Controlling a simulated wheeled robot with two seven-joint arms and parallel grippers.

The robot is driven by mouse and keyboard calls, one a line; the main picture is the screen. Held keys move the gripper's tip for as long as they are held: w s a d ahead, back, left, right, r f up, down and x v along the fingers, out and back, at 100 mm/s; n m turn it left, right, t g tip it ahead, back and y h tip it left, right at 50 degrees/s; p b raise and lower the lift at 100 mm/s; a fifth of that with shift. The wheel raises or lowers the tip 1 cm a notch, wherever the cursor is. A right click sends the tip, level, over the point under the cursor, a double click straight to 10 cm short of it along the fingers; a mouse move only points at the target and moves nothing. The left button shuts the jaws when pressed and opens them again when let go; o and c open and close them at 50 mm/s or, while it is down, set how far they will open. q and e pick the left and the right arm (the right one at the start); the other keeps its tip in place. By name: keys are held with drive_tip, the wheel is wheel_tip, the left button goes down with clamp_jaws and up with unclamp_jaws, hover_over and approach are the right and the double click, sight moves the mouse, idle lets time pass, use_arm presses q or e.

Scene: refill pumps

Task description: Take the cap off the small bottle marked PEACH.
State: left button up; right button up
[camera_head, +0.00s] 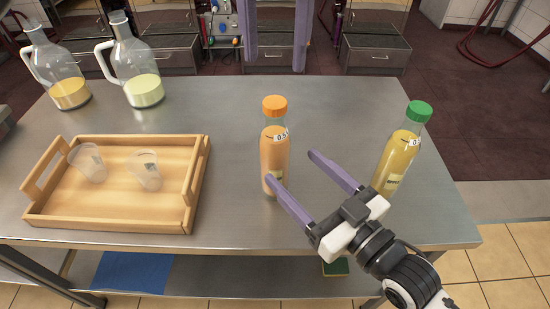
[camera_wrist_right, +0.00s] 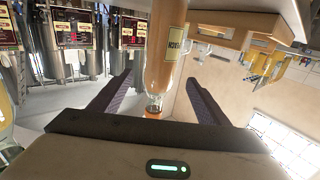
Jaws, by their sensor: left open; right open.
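The peach-coloured small bottle (camera_head: 274,155) stands upright on the table with its orange cap (camera_head: 274,106) on. In the right wrist view the bottle (camera_wrist_right: 166,50) appears upside down, its label only partly readable, its cap (camera_wrist_right: 153,110) toward the picture's bottom. My right gripper (camera_head: 290,166) is open at the bottle's lower right. One finger crosses in front of the bottle's lower part, and the wrist view shows the bottle between the fingers with gaps. My left gripper (camera_head: 275,66) is open and empty, beyond and above the cap.
A green-capped bottle (camera_head: 399,160) of yellow liquid stands just right of my right gripper. A wooden tray (camera_head: 110,222) with two clear cups is at the left. Two glass jugs (camera_head: 60,75) (camera_head: 135,65) stand at the back left. The table between the jugs and the bottle is clear.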

sight(285, 160)
drive_tip(key=x, duration=0.7)
drive_tip(key=shift+w+a, duration=0.2)
drive_tip(key=shift+w, duration=0.05)
use_arm(q)
drive_tip(key=shift+f, duration=0.1)
use_arm(e)
clamp_jaws()
